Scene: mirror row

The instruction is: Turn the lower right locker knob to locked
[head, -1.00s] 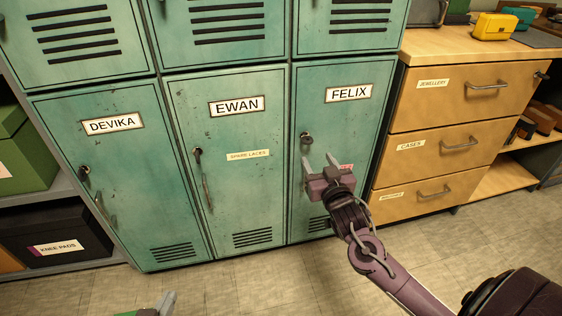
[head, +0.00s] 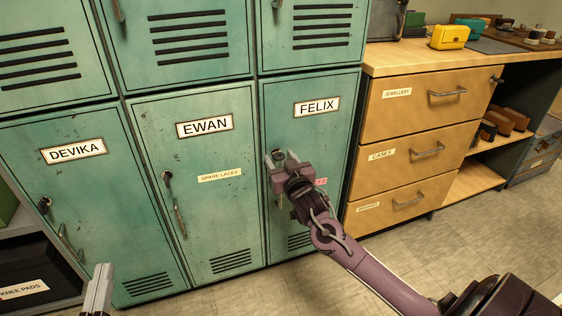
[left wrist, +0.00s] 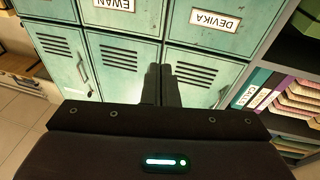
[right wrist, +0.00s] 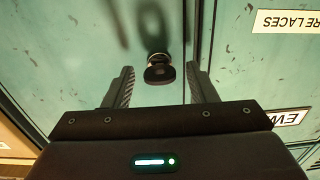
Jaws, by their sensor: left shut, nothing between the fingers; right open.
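The lower right locker (head: 330,135) is green, labelled FELIX, with its door closed. Its knob (right wrist: 160,72) is small and dark on a metal collar; the right wrist view shows it between my right fingertips, with a gap on each side. In the head view my right gripper (head: 279,158) is at the door's left side and hides most of the knob. This gripper is open and empty; I cannot tell the knob's setting. My left gripper (head: 101,278) is shut and empty, low in front of the lockers; its closed fingers also show in the left wrist view (left wrist: 161,86).
The EWAN locker (head: 210,160) and DEVIKA locker (head: 80,190) stand to the left, each with a knob and a handle. A wooden drawer cabinet (head: 415,110) stands to the right, with small cases on top. Floor is clear in front.

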